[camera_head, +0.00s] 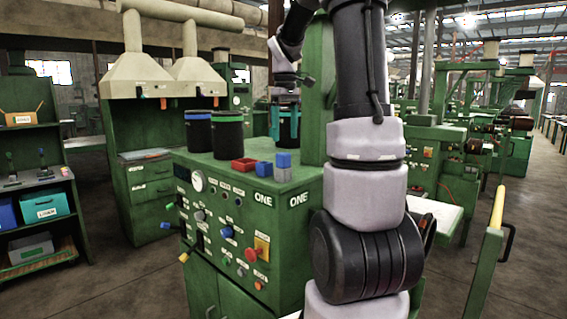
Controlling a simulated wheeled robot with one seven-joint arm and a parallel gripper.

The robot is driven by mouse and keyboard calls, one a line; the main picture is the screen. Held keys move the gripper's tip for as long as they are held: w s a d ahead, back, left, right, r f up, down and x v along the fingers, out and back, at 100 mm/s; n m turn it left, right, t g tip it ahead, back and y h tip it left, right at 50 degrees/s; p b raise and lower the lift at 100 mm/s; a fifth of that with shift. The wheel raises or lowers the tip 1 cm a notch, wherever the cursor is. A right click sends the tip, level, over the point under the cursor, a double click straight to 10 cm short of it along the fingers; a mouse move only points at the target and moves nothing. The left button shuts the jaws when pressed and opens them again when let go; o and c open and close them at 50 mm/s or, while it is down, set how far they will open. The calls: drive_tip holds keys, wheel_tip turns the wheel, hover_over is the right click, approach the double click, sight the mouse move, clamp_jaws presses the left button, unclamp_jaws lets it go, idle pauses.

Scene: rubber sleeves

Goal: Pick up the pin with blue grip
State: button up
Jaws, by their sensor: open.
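I cannot make out for certain which item is the pin with the blue grip. Blue parts stick out of the front panel of the green machine (200,275): a blue knob (227,232) in the middle and a smaller blue handle (165,225) at the left edge. My gripper (285,124) points down over the back right of the machine top, with its two teal-coloured fingers apart. The fingers appear in front of or beside a black cylinder (289,136). Whether they touch it I cannot tell. I see nothing held between them.
A black cylinder with a blue band (198,134) and one with a green band (227,136) stand on the machine top. A red bin (244,165) and blue blocks (283,166) lie nearer its front. Shelves with boxes (45,206) stand left. My arm hides the right side.

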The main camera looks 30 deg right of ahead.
sight(283, 153)
drive_tip(key=f, duration=0.7)
drive_tip(key=shift+a+f, duration=0.25)
drive_tip(key=shift+a, duration=0.1)
clamp_jaws()
wheel_tip(283, 153, up, 10)
idle(0.3)
